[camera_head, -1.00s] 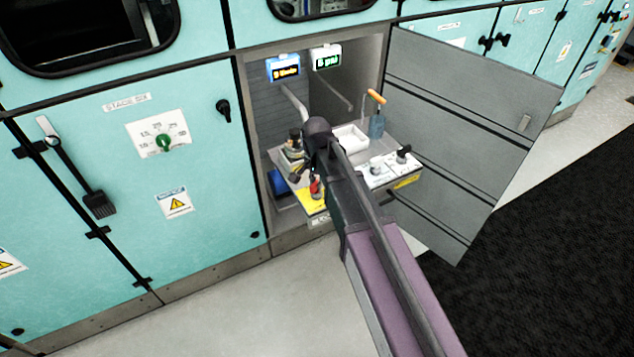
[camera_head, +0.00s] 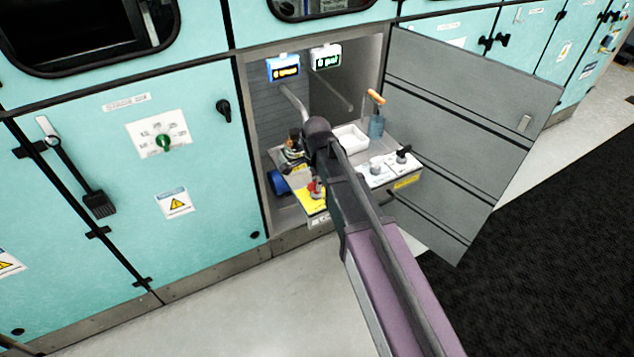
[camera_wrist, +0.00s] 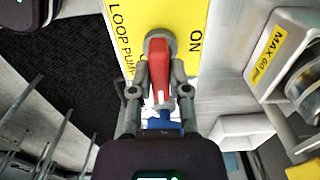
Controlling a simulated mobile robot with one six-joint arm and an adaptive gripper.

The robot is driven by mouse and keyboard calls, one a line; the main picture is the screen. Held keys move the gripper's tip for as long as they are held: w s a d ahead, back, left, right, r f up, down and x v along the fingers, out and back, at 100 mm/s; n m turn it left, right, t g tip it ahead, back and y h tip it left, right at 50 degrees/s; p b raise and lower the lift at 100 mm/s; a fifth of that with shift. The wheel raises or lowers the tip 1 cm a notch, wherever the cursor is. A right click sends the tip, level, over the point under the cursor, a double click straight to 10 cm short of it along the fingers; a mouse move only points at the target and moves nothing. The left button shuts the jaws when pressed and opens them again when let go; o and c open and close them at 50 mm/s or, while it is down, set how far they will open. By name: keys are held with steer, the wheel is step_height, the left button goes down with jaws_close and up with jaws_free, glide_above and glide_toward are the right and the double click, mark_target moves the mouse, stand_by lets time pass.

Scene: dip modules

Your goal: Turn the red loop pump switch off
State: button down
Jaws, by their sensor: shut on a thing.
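The red loop pump switch (camera_wrist: 160,72) sits on a yellow plate (camera_wrist: 115,10) marked LOOP PUMP and ON in the wrist view. Its lever runs from a round grey pivot toward my gripper, with the ON mark to the right of the pivot. My gripper (camera_wrist: 160,84) has one finger on each side of the red lever and is shut on it. In the head view the red switch (camera_head: 314,188) shows small at the front left of the pull-out shelf, partly hidden by my arm. An OFF mark is not readable.
The shelf also carries a white tray (camera_head: 351,137), an orange-handled bottle (camera_head: 376,118) and a white panel with knobs (camera_head: 377,170). An open grey door (camera_head: 470,130) stands to the right. Two small displays (camera_head: 284,68) hang above inside the cabinet.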

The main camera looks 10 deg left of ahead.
steer(key=c, duration=0.6)
jaws_free()
steer(key=shift+n, duration=0.5)
